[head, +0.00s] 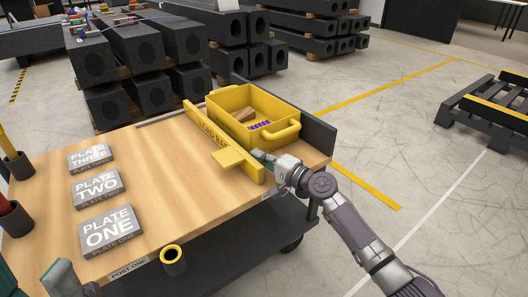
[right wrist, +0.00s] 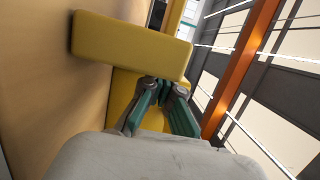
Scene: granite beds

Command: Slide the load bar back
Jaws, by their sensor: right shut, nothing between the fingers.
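The yellow load bar (head: 222,142) lies on the wooden top of a bench, running from the back to the front right. A flat yellow tab (head: 228,157) sticks out from its left side near the front end. My right gripper (head: 260,155) is shut and empty, at the bar's right side near that end. In the right wrist view the fingertips (right wrist: 164,86) are close to the tab (right wrist: 130,45); I cannot tell whether they touch. At the lower left of the head view, part of my left gripper (head: 58,274) shows, cut off by the edge.
A yellow bin (head: 222,104) holding a brown block and small purple items stands right of the bar. Grey plates marked ONE (head: 109,229), TWO (head: 96,185) and THREE (head: 89,157) lie on the left. The wooden top (head: 165,190) between plates and bar is clear.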

